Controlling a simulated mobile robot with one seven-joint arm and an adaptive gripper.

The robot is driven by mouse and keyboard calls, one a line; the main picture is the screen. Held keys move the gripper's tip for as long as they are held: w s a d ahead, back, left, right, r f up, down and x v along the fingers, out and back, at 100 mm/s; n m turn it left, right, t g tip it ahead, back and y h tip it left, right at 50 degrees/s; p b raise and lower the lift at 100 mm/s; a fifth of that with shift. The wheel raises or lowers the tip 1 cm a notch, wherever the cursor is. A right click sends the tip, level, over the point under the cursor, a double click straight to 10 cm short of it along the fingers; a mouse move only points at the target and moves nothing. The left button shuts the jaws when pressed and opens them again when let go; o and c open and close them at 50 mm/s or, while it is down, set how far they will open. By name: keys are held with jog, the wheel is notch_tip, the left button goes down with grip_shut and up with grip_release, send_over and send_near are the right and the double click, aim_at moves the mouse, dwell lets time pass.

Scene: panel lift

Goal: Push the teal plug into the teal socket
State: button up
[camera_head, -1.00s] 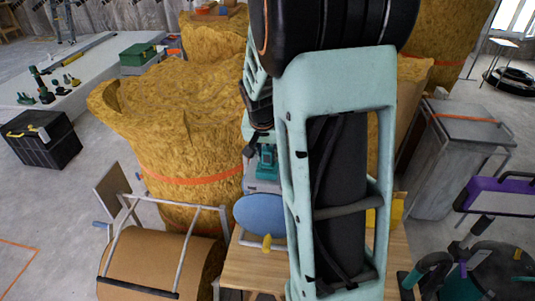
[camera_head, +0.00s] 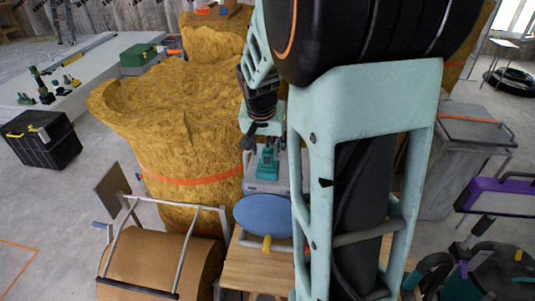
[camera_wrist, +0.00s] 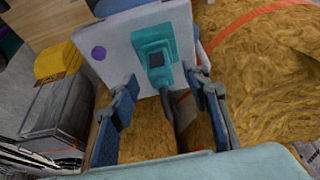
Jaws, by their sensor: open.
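A teal fitting (camera_head: 267,164) stands on a pale grey panel or box (camera_head: 262,186) in the head view. In the wrist view its wide teal base (camera_wrist: 152,35), which looks like the socket, lies on the panel (camera_wrist: 112,42). A narrower teal block with a dark end (camera_wrist: 160,75), which looks like the plug, rises from it. I cannot tell how deep the plug sits. My gripper (camera_wrist: 161,80) is open, its fingers on either side of the teal block with visible gaps. In the head view my gripper (camera_head: 262,138) is just above the fitting, partly hidden.
A purple dot (camera_wrist: 98,53) marks the panel. A blue round disc (camera_head: 263,215) and a yellow knob (camera_head: 267,243) are in front of it. A wooden table (camera_head: 250,270) is below. Large yellow bales (camera_head: 175,110) stand behind and left. A brown roll (camera_head: 155,262) lies front left.

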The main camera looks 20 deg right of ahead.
jog(key=v, duration=0.7)
jog(key=shift+s+r, duration=0.2)
jog(key=shift+r, duration=0.05)
jog(key=shift+a, duration=0.1)
